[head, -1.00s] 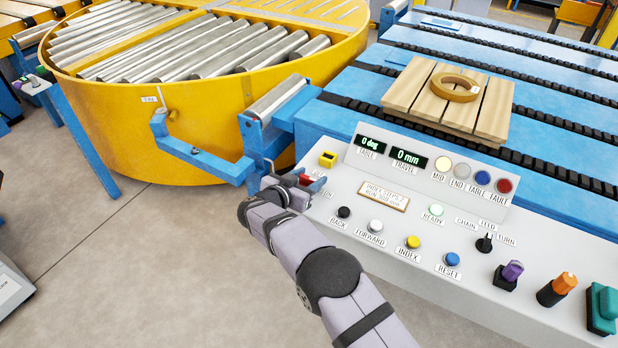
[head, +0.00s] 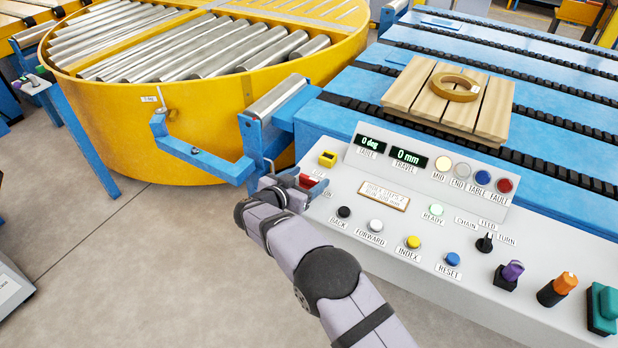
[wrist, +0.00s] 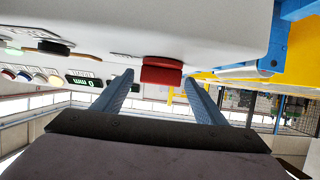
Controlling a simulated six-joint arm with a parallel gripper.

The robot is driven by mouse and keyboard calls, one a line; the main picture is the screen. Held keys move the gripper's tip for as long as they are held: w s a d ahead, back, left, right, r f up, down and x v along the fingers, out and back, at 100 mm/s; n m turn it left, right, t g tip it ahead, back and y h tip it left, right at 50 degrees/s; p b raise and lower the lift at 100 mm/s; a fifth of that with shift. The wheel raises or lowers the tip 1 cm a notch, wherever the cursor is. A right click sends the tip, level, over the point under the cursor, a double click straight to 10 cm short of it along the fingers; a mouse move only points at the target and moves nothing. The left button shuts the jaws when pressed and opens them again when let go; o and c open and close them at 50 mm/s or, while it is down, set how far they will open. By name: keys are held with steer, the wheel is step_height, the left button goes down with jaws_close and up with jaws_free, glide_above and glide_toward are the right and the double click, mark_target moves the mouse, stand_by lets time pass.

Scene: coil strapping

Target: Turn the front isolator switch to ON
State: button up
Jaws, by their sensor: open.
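The isolator switch is a red block (head: 311,181) at the left end of the grey control panel, below a yellow block. My gripper (head: 304,183) is at this switch, with its blue fingers around it and partly covering it. In the wrist view the red switch (wrist: 162,72) sits between the tips of my two open fingers (wrist: 158,76), with a visible gap on each side. The switch's label is partly hidden by my gripper, so I cannot read its position.
The panel (head: 400,275) carries a black BACK button (head: 344,212), a white FORWARD button (head: 376,226) and other knobs to the right. The yellow block (head: 328,159) stands close behind the switch. A blue bracket (head: 215,163) of the yellow turntable (head: 120,130) lies left.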

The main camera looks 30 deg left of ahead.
steer(key=shift+b+v, duration=0.55)
steer(key=shift+v, duration=2.65)
steer(key=shift+r, duration=0.1)
